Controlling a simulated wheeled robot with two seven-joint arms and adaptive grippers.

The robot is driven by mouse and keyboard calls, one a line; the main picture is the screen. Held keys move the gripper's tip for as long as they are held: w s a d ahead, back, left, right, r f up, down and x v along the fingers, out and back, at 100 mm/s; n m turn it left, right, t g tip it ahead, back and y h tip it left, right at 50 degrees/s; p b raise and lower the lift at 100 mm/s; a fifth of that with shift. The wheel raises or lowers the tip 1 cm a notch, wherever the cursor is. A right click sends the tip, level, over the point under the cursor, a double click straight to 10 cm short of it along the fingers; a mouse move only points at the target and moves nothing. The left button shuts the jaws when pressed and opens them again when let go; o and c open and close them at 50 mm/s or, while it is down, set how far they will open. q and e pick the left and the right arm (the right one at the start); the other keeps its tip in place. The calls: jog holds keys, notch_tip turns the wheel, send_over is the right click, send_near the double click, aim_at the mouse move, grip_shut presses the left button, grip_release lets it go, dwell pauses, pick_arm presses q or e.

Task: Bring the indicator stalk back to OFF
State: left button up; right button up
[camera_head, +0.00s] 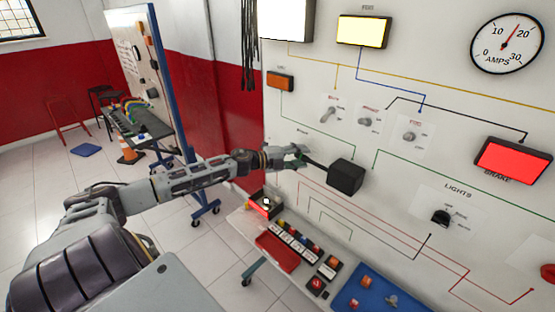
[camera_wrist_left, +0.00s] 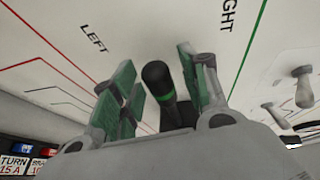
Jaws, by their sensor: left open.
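The indicator stalk (camera_head: 314,163) is a dark rod that sticks out from a black box (camera_head: 346,177) on the white training board. In the left wrist view the stalk (camera_wrist_left: 158,82) has a black rounded tip and a green ring. The printed words LEFT and RIGHT, the second partly cut off, stand on either side of it. My left gripper (camera_head: 293,156) is open at the stalk's free end. In the left wrist view its green-padded fingers (camera_wrist_left: 168,90) stand on both sides of the stalk, with visible gaps. My right gripper is not in view.
The board carries toggle switches (camera_head: 409,136), a lights knob (camera_head: 440,217), a lit red brake lamp (camera_head: 513,161) and an amps gauge (camera_head: 507,43). Below it a ledge holds a red tray (camera_head: 277,252) and a blue tray (camera_head: 350,297).

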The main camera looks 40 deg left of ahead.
pick_arm(q)
jog(key=v, duration=1.1)
jog(key=shift+s+a, duration=0.15)
jog(key=shift+s, duration=0.15)
dwell(1.6)
jog(key=shift+a, duration=0.1)
dwell(0.6)
